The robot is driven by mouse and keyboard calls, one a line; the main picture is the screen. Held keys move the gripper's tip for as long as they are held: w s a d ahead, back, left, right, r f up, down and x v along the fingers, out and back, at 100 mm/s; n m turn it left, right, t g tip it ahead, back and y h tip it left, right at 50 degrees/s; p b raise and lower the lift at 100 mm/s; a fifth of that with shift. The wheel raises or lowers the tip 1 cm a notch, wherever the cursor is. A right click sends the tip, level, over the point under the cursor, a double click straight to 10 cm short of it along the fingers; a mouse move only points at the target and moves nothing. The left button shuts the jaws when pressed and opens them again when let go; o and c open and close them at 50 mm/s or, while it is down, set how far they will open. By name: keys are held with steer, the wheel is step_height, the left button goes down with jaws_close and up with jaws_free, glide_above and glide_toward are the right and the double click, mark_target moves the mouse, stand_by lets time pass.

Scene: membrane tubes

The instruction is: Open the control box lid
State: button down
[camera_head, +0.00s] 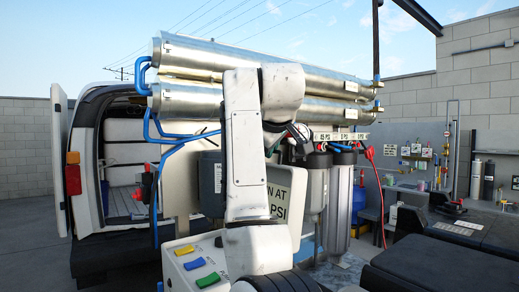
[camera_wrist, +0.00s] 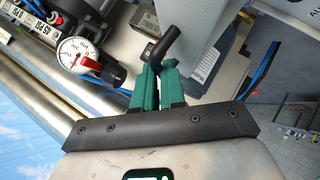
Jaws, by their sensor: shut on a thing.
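In the wrist view my gripper (camera_wrist: 157,76), with green fingers, is shut on a black bar-like handle (camera_wrist: 164,42) that sticks out beyond the fingertips. The handle lies close beside a dark grey box (camera_wrist: 208,66) with a small label, which looks like the control box. In the head view a grey box (camera_head: 211,184) shows left of my arm, partly hidden by it. I cannot tell where the handle joins the box, or how far the lid stands open.
Silver membrane tubes (camera_head: 187,101) run above the box. A round pressure gauge (camera_wrist: 80,50) is left of my fingers. Blue hoses (camera_wrist: 259,72) run right of the box. Filter housings (camera_head: 338,205) stand right of my arm. A panel with coloured switches (camera_head: 194,264) is low at left.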

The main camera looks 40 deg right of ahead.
stand_by(0.3)
steer(key=c, duration=1.2)
jaws_free()
steer(key=b+v, duration=0.3)
steer(key=v, duration=0.7)
steer(key=shift+s+r, duration=0.25)
steer(key=shift+s, duration=0.05)
steer(key=shift+a, duration=0.15)
